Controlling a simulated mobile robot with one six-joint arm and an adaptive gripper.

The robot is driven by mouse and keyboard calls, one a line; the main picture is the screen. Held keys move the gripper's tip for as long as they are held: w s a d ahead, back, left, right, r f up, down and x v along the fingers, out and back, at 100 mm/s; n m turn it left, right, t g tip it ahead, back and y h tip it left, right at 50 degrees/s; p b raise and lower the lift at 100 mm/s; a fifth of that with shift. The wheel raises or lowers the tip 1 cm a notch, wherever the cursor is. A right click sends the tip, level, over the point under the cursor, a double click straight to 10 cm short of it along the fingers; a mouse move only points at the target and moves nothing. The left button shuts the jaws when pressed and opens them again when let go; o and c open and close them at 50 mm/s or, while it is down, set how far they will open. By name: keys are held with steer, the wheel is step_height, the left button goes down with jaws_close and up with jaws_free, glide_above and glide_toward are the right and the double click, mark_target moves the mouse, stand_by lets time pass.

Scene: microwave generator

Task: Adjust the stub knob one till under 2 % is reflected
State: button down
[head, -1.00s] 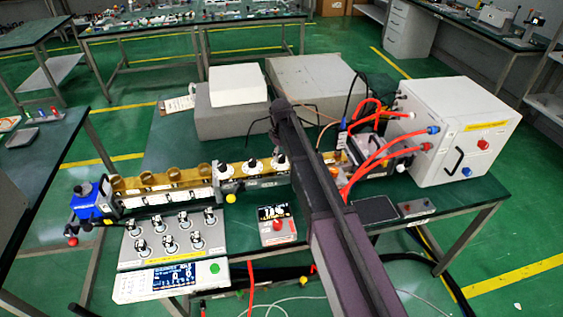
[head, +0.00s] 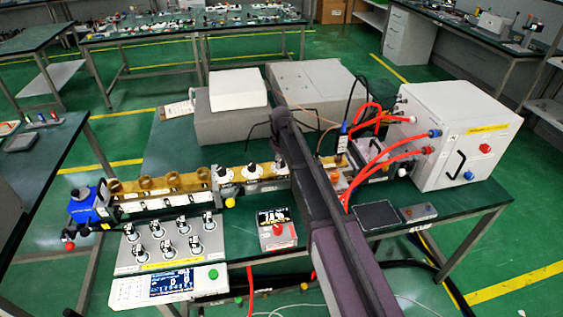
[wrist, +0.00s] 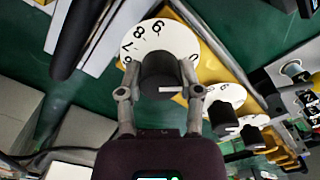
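Three white numbered dials with black knobs stand in a row on the brass waveguide (head: 160,187). The dial nearest the generator (head: 277,170) is partly behind my arm in the head view. In the wrist view its black stub knob (wrist: 162,76) sits between the two fingers of my gripper (wrist: 160,72), which appear closed against its sides. The other two dials, the middle one (wrist: 225,106) and the far one (wrist: 256,122), are free.
The white generator box (head: 465,135) with red hoses stands at the right. Grey boxes (head: 235,115) stand behind the waveguide.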

steer(key=shift+m, duration=0.4)
steer(key=m, duration=1.2)
steer(key=shift+m, duration=0.3)
stand_by(0.3)
steer(key=shift+c, duration=1.3)
jaws_free()
